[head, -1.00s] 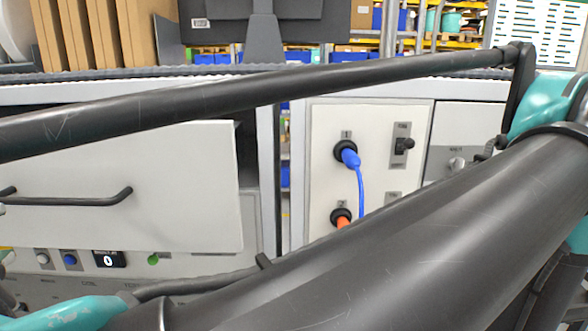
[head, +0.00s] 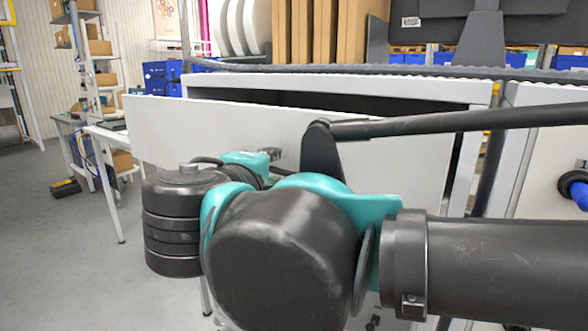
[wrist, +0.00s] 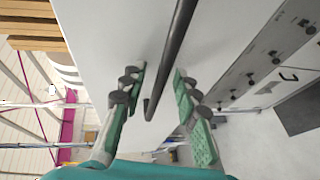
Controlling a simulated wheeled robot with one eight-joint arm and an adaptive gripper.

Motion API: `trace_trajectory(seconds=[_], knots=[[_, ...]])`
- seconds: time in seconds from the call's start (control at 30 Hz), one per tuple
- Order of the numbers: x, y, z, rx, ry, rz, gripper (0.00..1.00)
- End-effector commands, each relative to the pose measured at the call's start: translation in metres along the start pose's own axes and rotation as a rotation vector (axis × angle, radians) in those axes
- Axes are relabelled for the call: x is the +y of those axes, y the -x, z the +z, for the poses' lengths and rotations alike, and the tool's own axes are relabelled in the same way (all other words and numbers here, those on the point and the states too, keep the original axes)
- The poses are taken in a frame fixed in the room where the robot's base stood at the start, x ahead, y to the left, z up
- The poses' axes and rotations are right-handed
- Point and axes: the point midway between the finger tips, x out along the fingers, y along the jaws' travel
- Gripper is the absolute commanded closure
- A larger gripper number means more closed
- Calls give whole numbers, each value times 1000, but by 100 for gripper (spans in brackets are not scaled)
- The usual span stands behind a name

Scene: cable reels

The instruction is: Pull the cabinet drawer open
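The cabinet drawer (head: 405,165) has a plain white front that stands out from the white cabinet (head: 345,86) at an angle in the head view. A dark gap shows behind its top edge. In the wrist view the drawer front (wrist: 110,35) fills the upper middle. Its dark bar handle (wrist: 171,60) runs between the fingers of my gripper (wrist: 157,78). The fingers are apart, one on each side of the bar, with visible space on both sides.
A table (head: 105,135) and shelves with boxes stand at the left. White reels and brown boards (head: 350,40) stand behind the cabinet top. A panel with a blue plug (head: 580,192) is at the right edge.

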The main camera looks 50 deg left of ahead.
Motion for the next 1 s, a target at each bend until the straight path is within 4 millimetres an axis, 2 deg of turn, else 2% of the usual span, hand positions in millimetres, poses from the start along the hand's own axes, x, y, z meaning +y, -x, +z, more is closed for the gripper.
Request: trace_trajectory(seconds=[0.23, 0.47, 0.87, 1.0], knots=[[0, 0, 0, 0, 0, 0, 70], [0, 0, 0, 0, 0, 0, 99], [0, 0, 0, 0, 0, -1, 100], [-2, 6, -3, 2, 1, -1, 100]])
